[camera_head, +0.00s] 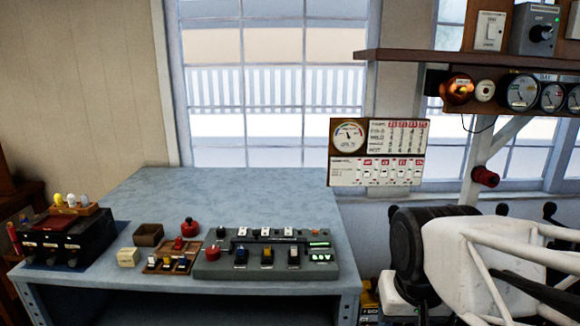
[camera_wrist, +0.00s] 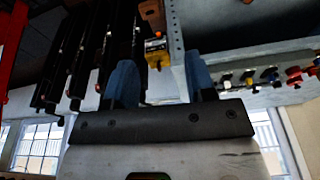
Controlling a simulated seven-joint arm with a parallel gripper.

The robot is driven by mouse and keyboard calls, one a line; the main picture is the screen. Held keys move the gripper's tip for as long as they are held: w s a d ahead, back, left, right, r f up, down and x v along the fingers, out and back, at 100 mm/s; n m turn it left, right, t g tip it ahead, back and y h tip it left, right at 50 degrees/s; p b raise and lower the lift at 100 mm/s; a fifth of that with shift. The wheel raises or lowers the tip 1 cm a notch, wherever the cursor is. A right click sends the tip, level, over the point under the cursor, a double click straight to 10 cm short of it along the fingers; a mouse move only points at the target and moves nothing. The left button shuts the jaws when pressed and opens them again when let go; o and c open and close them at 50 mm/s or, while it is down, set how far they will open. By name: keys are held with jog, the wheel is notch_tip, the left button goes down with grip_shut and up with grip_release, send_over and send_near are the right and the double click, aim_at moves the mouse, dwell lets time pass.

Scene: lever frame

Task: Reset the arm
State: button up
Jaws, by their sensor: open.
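My gripper (camera_wrist: 160,65) shows in the wrist view as two blue fingers on a dark bar, standing well apart with nothing held between them. Several long black bars (camera_wrist: 75,55), probably levers of the frame, lie left of and behind the fingers. A small yellow piece with an orange spot (camera_wrist: 158,52) shows beyond the gap between the fingers; I cannot tell its distance. In the head view, part of my white arm fills the lower right, and I cannot make out the gripper there.
A blue-grey table (camera_head: 130,200) holds a grey control box (camera_head: 265,262), a black box (camera_head: 65,240) and small trays. A chart board (camera_head: 378,152) hangs behind. A shelf (camera_head: 450,60) with gauges is upper right. Small coloured knobs (camera_wrist: 270,75) line a rail in the wrist view.

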jog(key=shift+s+d+f+n, duration=0.2)
jog(key=shift+s+f, duration=0.2)
jog(key=shift+s, duration=0.35)
jog(key=shift+s+d+f+n, duration=0.1)
jog(key=shift+s+d+f, duration=0.2)
jog(key=shift+s, duration=0.45)
